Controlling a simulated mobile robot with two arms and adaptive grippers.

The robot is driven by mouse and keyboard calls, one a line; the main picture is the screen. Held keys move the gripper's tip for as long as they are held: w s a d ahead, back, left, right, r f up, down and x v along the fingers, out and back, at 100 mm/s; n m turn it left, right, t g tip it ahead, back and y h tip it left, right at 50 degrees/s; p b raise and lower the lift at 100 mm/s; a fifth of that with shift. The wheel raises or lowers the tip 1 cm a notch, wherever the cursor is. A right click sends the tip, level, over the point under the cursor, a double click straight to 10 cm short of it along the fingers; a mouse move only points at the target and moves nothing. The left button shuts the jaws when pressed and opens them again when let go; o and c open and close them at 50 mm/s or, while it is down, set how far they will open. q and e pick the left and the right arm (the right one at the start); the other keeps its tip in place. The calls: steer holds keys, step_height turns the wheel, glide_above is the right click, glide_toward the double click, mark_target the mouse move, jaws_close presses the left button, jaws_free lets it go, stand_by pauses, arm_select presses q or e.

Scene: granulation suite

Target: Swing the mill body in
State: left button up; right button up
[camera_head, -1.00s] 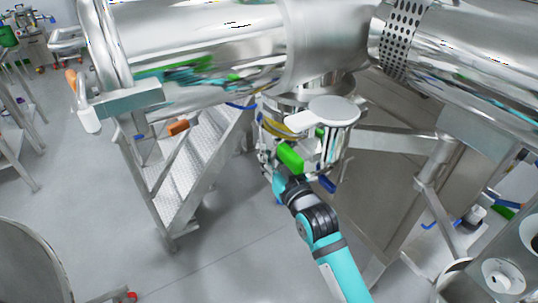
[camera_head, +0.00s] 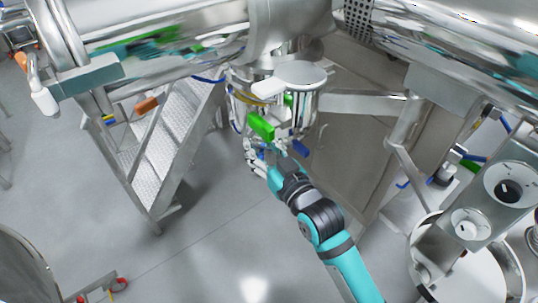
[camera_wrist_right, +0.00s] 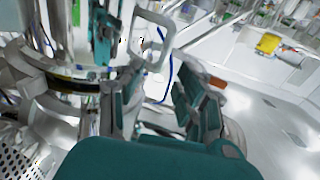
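The mill body (camera_head: 304,102) is a shiny metal cylinder with a round flat top, below the big horizontal vessel in the head view. A white handle-like part and a green block (camera_head: 261,126) are at its near left side. My right gripper (camera_head: 252,158) is just below the green block, at the lower left of the mill body. In the right wrist view its fingers (camera_wrist_right: 157,103) are spread apart with nothing clearly between them. A pale metal loop handle (camera_wrist_right: 151,38) stands beyond the fingertips; I cannot tell whether they touch it. My left gripper is not in view.
Metal steps (camera_head: 150,165) stand left of the mill. A steel frame leg (camera_head: 405,130) and panel are to the right. The grey floor in the middle is clear.

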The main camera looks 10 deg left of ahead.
steer(key=shift+v, duration=2)
steer(key=d+f+m+g+h+b, duration=0.1)
steer(key=d+f+m+g+h, duration=0.3)
steer(key=f, duration=1.3)
steer(key=d+f+n+t+h+b, duration=0.15)
steer(key=d+f, duration=0.45)
steer(key=f, duration=1)
steer(key=s+d+f+m+g+h, duration=0.1)
steer(key=s+d+f, duration=0.25)
steer(key=f, duration=0.35)
steer(key=s+d+f+m+g+h, duration=0.1)
steer(key=s+d+f+g+h, duration=0.1)
steer(key=s+d+f, duration=0.3)
steer(key=s+d+f+g+h+b, duration=0.1)
steer(key=s+d+f+g, duration=0.1)
steer(key=s+d+f, duration=0.2)
steer(key=s+d+f+m+g+h+b, duration=0.1)
steer(key=s+d+f, duration=0.3)
steer(key=s+f, duration=0.7)
steer(key=s+d+f+g+h, duration=0.1)
steer(key=s+d+f+g, duration=0.3)
steer(key=s, duration=1.4)
step_height(320, 180, down, 4)
steer(key=shift+d+r+b, duration=0.2)
steer(key=shift+d+b, duration=0.2)
steer(key=shift+s, duration=0.1)
